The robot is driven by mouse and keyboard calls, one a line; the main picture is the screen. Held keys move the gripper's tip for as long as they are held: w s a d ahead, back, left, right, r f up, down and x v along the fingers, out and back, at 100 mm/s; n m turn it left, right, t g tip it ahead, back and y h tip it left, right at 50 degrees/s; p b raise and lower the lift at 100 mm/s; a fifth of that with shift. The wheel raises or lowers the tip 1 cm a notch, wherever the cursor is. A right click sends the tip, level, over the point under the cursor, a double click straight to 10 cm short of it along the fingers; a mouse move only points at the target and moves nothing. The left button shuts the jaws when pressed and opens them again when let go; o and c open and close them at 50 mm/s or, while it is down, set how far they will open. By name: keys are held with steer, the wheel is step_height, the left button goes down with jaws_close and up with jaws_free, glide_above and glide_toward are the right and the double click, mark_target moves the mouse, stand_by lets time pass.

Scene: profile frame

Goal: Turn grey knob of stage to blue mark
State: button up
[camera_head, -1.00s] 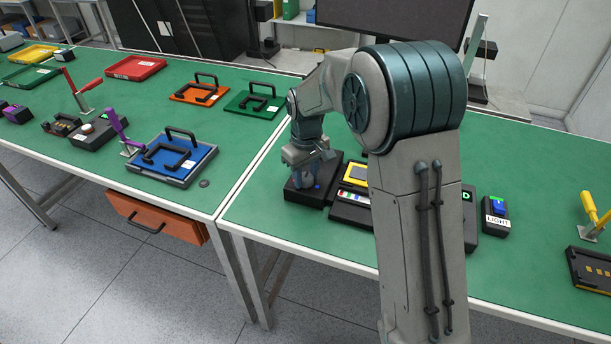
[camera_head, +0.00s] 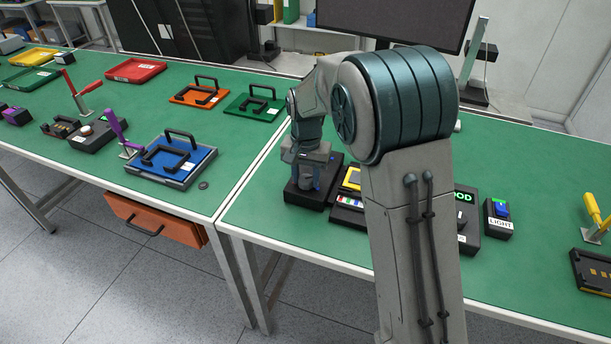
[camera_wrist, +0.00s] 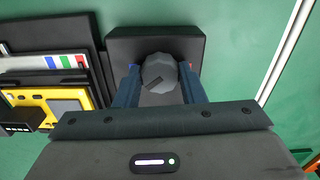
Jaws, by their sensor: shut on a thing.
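The stage (camera_head: 325,178) is a black box on the right-hand table; it also shows in the wrist view (camera_wrist: 118,44). Its grey faceted knob (camera_wrist: 158,70) sits between the two fingers of my gripper (camera_wrist: 160,78). My gripper is shut on the knob from above. A dark line on the knob's top lies slanted, its right end higher in the wrist view. The blue mark (camera_wrist: 130,67) shows beside the left finger and a red mark (camera_wrist: 190,66) beside the right finger. In the head view my gripper (camera_head: 304,183) covers the knob.
A black unit with a yellow-framed panel (camera_head: 351,178) and coloured stripes stands just right of the stage. A blue board (camera_head: 172,161) with handles lies on the left table. Green table surface in front of the stage is clear.

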mark_target(306, 178)
steer(key=m, duration=0.4)
steer(key=shift+w+r, duration=0.1)
steer(key=shift+m+p, duration=0.35)
steer(key=shift+m, duration=1.55)
steer(key=o, duration=1)
step_height(306, 178, up, 14)
steer(key=shift+f+b, duration=0.15)
steer(key=shift+b, duration=0.15)
